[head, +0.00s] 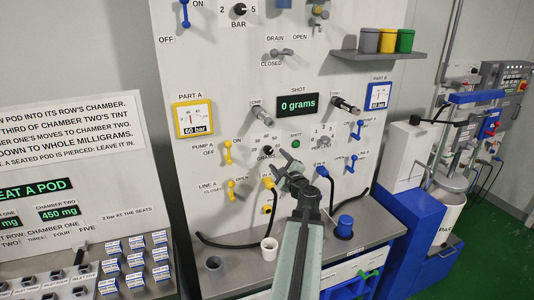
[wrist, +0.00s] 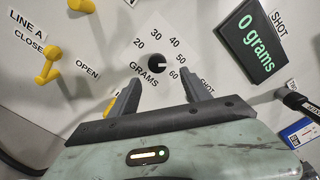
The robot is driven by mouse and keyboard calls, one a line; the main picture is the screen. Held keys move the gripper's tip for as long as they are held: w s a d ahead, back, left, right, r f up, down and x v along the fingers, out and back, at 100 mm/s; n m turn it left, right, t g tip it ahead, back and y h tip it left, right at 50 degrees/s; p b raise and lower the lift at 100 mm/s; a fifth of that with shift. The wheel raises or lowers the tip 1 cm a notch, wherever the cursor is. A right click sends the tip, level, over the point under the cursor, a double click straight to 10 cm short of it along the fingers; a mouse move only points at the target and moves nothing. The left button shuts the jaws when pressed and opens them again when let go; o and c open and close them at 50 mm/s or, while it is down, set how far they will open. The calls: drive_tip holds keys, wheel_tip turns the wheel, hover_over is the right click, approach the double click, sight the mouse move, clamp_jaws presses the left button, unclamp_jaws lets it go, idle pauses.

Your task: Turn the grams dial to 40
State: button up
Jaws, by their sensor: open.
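The grams dial (wrist: 157,63) is a small black round knob with a white mark, on a white plate numbered 20 to 60. In the wrist view the mark appears to point right, near the 50. In the head view the dial (head: 269,149) is small and close to my gripper. My gripper (wrist: 161,84) is open and empty, with one finger at lower left and one at lower right of the dial. The fingers look apart from the knob. In the head view my gripper (head: 284,166) is in front of the panel, just below and right of the dial.
The shot display (head: 297,104) reads 0 grams. A green button (head: 295,144) is right of the dial. Yellow levers (head: 228,152) are at left and blue levers (head: 352,163) at right. Black hoses and a white cup (head: 269,249) are below, on the grey counter.

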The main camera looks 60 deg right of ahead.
sight(270, 152)
drive_tip(key=x, duration=0.7)
drive_tip(key=shift+w, duration=0.4)
clamp_jaws()
